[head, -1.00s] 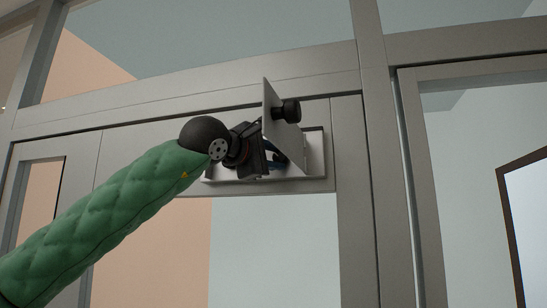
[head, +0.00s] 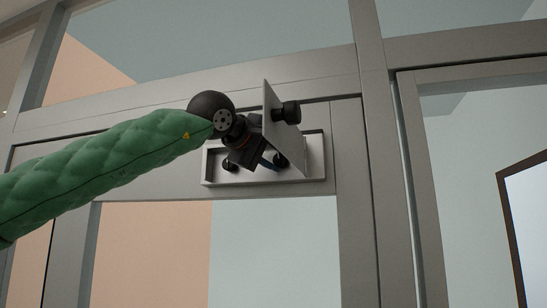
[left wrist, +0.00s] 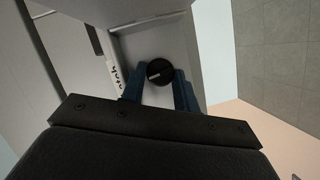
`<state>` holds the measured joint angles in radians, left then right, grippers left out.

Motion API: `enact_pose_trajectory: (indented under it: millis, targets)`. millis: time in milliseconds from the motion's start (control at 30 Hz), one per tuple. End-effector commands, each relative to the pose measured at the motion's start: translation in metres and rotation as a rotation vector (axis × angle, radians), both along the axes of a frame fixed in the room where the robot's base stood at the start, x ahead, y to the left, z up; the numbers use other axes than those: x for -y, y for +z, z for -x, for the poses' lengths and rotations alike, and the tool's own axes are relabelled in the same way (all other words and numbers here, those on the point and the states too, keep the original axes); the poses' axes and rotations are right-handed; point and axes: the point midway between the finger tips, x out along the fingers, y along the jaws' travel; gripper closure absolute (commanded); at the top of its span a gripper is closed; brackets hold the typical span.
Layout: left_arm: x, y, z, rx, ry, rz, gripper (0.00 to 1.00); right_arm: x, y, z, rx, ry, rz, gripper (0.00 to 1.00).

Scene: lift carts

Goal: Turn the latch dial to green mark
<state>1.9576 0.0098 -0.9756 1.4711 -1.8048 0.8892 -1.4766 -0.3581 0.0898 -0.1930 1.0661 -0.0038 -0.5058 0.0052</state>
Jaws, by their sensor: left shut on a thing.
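The latch dial (left wrist: 160,72) is a round black knob with a short pale mark on its face, seen in the left wrist view. My left gripper's blue fingers (left wrist: 158,88) are shut on it, one on each side. In the head view, my left gripper (head: 270,163) reaches into a shallow grey box (head: 314,158) high on the door frame. A black knob (head: 281,160) shows there by the fingertips, partly hidden. I see no green mark in either view. My right gripper is not in view.
A second black knob (head: 229,165) is at the box's left end. Partial lettering (left wrist: 113,73) shows near the dial.

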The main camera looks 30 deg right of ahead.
Motion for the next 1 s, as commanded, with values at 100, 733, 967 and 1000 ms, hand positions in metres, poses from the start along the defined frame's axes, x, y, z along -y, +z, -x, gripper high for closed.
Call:
enact_pose_trajectory:
  millis: [100,733,967,1000]
  targets:
    - [0.002,-0.002,0.001,0.041,-0.001,-0.041,0.92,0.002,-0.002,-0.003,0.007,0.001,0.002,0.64]
    - [0.002,-0.003,0.001,0.098,-0.003,-0.091,0.92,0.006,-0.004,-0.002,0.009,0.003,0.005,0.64]
    - [0.002,-0.003,0.001,0.098,-0.002,-0.09,0.48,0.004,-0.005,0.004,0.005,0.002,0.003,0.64]
    - [0.002,-0.002,0.001,0.099,-0.002,-0.089,0.48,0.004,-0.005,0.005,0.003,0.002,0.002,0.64]
